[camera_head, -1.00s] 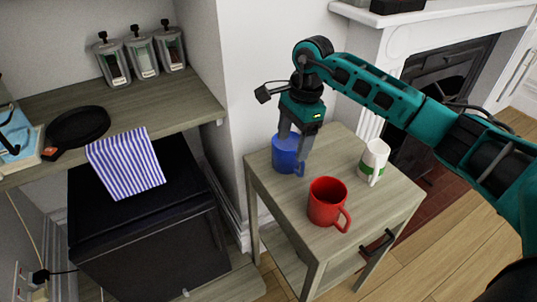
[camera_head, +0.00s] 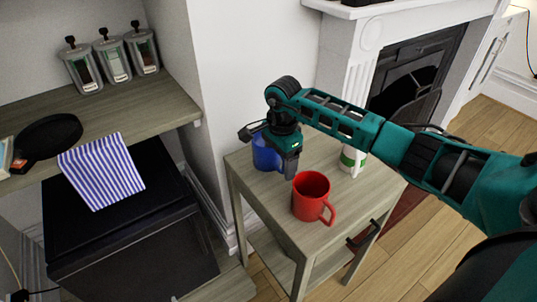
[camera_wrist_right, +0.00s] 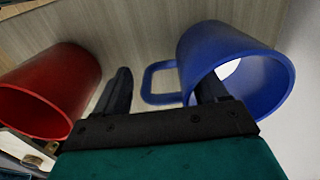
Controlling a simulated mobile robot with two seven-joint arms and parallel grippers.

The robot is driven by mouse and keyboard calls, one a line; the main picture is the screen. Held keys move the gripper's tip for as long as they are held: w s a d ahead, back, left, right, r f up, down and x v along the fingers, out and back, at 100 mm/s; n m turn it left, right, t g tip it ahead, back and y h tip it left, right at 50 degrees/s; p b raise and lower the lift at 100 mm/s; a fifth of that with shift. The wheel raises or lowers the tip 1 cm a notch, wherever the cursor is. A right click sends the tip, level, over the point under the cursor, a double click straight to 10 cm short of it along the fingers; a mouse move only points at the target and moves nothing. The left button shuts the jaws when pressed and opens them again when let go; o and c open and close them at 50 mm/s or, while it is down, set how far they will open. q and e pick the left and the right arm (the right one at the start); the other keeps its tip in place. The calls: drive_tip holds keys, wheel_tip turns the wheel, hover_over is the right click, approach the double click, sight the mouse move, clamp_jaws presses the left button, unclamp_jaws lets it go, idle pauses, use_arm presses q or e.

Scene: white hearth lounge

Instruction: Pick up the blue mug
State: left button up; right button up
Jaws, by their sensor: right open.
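The blue mug (camera_head: 265,154) stands upright at the back left of the small wooden table (camera_head: 345,205), partly hidden behind my right gripper (camera_head: 290,168). In the right wrist view the blue mug (camera_wrist_right: 235,55) is at the right, its handle pointing left. My right gripper (camera_wrist_right: 166,76) is open there, and the handle shows between its two fingers. One finger overlaps the mug's rim; I cannot tell whether it reaches inside or touches. Nothing is held. My left gripper is not in view.
A red mug (camera_head: 309,190) stands close by on the table; it also shows in the right wrist view (camera_wrist_right: 60,85), left of the fingers. The wall is close behind the table.

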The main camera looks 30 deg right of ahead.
drive_tip(key=shift+f, duration=0.7)
drive_tip(key=shift+c, duration=0.4)
drive_tip(key=shift+w, duration=0.1)
clamp_jaws()
drive_tip(key=shift+r, duration=0.15)
